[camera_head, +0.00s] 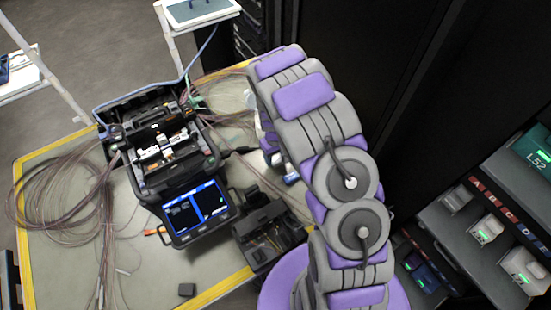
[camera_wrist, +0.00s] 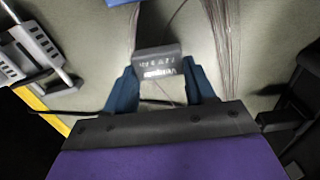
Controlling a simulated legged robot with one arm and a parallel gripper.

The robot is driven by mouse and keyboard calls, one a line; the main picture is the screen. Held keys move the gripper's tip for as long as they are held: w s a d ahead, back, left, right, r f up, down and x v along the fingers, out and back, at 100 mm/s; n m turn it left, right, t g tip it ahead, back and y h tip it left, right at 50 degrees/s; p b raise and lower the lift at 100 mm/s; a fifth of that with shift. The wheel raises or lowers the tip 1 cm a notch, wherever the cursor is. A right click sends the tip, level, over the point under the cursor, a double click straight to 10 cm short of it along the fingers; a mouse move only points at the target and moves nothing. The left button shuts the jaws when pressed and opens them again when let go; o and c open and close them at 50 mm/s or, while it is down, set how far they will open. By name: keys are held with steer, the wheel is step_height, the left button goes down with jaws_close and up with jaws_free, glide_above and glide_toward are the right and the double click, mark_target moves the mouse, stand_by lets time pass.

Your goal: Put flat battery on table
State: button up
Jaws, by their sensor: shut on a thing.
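My gripper (camera_wrist: 160,82) is shut on the flat battery (camera_wrist: 157,62), a small dark grey block with white printing. The battery sits between the two blue fingertips, with the grey table top behind it. I cannot tell from the wrist view whether it touches the table. In the head view the table (camera_head: 62,268) has a grey top and yellow edge. My purple and grey arm reaches over its right side there and hides most of my gripper and the battery.
A fusion splicer (camera_head: 176,160) with a lit screen (camera_head: 196,210) stands mid-table. A black holder (camera_head: 268,232) is right of it. Loose fibres (camera_head: 62,195) cover the left side. A rack of lit slots (camera_head: 487,230) stands right.

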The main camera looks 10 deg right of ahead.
steer(key=shift+f, duration=0.75)
steer(key=shift+d, duration=0.25)
steer(key=shift+f, duration=0.1)
steer(key=o, duration=1.1)
steer(key=shift+a, duration=0.1)
